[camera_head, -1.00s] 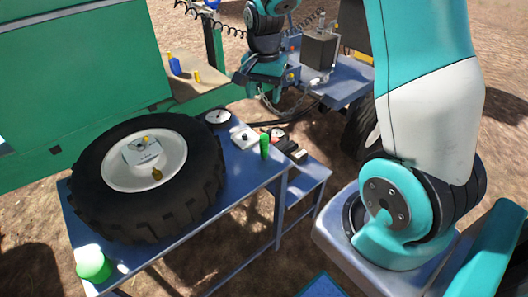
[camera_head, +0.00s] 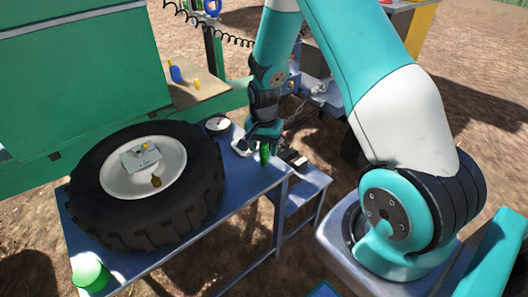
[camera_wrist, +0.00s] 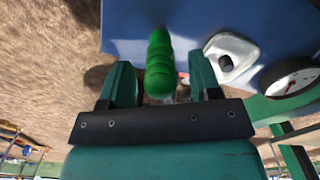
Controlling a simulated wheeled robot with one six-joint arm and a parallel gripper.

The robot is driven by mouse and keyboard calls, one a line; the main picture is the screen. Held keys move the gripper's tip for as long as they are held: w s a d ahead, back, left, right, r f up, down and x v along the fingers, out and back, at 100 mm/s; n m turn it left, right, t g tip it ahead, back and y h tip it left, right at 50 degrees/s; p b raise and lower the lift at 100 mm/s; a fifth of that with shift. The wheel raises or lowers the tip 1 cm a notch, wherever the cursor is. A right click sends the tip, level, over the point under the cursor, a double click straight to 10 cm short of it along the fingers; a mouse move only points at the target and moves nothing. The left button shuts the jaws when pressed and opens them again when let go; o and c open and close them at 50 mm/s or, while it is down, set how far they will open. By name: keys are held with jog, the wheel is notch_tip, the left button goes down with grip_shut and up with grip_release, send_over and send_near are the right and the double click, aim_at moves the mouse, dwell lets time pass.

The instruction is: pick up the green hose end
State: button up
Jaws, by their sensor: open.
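The green hose end (camera_head: 265,153) stands at the right end of the blue table (camera_head: 236,190). In the wrist view the green hose end (camera_wrist: 160,62) is a ribbed green piece, with its near part between my two fingers. My gripper (camera_wrist: 163,88) is open, with a finger on either side of it; I cannot tell whether either finger touches it. In the head view my gripper (camera_head: 262,140) is over the right end of the table, beside the upper part of the hose end.
A large tyre (camera_head: 200,190) fills the table's left part. A round gauge (camera_head: 217,125) and a white object (camera_head: 240,147) lie close by. Dark items (camera_head: 293,157) sit to the right. A green cup (camera_head: 91,274) stands at the table's front left corner.

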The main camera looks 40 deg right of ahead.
jog(key=shift+f, duration=0.9)
jog(key=c, duration=1.1)
jog(key=shift+o, duration=0.2)
jog(key=shift+r, duration=0.1)
notch_tip(320, 180, up, 20)
jog(key=p, duration=0.1)
